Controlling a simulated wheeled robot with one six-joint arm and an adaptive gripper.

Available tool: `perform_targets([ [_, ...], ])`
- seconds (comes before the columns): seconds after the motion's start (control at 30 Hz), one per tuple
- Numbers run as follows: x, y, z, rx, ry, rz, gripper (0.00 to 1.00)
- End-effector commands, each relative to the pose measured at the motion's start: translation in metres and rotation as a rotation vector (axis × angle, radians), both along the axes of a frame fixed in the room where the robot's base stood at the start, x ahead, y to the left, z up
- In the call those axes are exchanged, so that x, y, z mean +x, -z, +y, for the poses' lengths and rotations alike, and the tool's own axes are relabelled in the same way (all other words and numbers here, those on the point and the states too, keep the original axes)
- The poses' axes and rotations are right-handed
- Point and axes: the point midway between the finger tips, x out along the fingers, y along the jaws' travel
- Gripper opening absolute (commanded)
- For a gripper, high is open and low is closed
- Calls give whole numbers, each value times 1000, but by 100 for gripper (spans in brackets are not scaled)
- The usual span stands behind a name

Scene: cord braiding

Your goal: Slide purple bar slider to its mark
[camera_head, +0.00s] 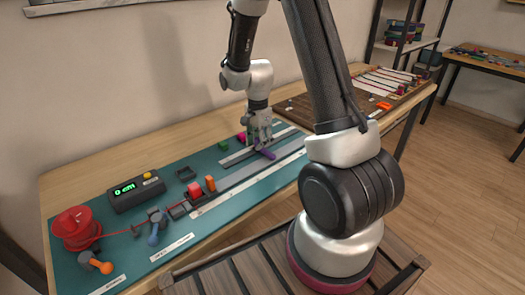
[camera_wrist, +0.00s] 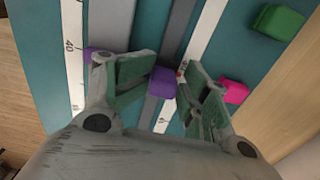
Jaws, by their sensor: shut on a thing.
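The purple bar slider (camera_head: 266,153) sits on the grey track of the teal board, toward its far right end. In the wrist view its purple block (camera_wrist: 161,84) stands between the two finger pads, and another purple part (camera_wrist: 90,53) shows past the left finger over the white ruler (camera_wrist: 73,25). My gripper (camera_wrist: 166,76) is shut on the slider, with a finger on each side; it also shows in the head view (camera_head: 259,143). The fingers hide part of the slider and ruler.
A green block (camera_head: 223,145) and a magenta block (camera_head: 241,137) lie behind the track. A brown board (camera_head: 320,107) lies farther right.

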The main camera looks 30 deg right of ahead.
Motion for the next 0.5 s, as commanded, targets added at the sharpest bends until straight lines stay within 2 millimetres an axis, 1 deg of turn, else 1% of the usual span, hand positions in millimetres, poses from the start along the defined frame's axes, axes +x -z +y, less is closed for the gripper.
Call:
perform_targets([
  [0.03,7,-1,-7,-1,2,-15,23],
  [0.5,18,-1,-63,-2,1,-15,24],
])
